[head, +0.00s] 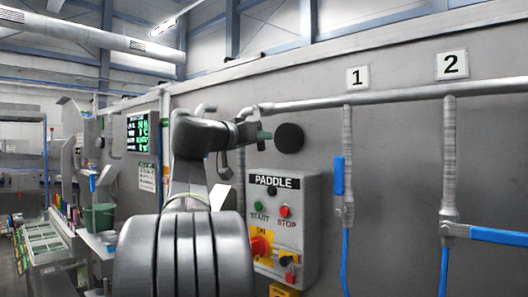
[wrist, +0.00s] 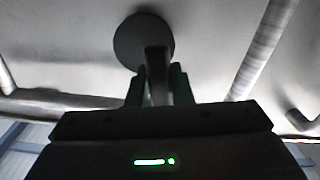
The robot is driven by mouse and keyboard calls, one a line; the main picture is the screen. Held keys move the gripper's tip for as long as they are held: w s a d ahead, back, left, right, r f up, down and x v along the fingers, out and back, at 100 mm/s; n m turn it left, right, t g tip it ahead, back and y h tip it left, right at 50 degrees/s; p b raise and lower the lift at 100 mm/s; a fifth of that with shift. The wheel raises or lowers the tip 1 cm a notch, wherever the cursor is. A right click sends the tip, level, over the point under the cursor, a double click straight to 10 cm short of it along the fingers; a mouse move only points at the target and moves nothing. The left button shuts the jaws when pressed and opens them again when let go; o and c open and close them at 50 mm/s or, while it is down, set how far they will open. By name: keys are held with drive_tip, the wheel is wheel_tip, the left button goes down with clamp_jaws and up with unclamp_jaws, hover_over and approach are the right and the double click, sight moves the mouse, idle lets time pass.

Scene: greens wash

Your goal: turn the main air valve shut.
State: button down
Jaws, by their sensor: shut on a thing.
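A dark round disc (head: 289,138) is on the grey wall, below the long pipe; no label shows on it. It also shows in the wrist view (wrist: 143,38), with a dark handle (wrist: 156,62) standing out from its lower part. My gripper (head: 264,136) is just left of the disc in the head view. In the wrist view its green fingers (wrist: 158,85) are shut on the handle, one on each side. The handle is close to upright in that view. My arm hides part of the wall and pipe behind it in the head view.
The long pipe (head: 390,97) feeds two drops, marked 1 and 2. Drop 1 has a blue lever (head: 339,176) pointing up; drop 2's blue lever (head: 500,236) points sideways. A PADDLE control box (head: 310,222) with buttons and a red knob (head: 260,246) is below the disc.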

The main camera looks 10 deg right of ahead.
drive_tip(key=shift+w+a+f+m+b, duration=0.1)
drive_tip(key=shift+w+a+m+b, duration=0.25)
drive_tip(key=shift+m+b, duration=0.25)
drive_tip(key=shift+w+a+f+m+b, duration=0.1)
drive_tip(key=shift+w+a+m+b, duration=0.1)
drive_tip(key=shift+w+m+b, duration=0.3)
drive_tip(key=shift+s+r, duration=0.15)
drive_tip(key=shift+s, duration=0.05)
drive_tip(key=c, duration=1.3)
unclamp_jaws()
drive_tip(key=shift+a, duration=0.1)
drive_tip(key=b+v, duration=0.2)
drive_tip(key=v, duration=1.1)
drive_tip(key=shift+s+a, duration=0.25)
drive_tip(key=shift+w+d, duration=0.1)
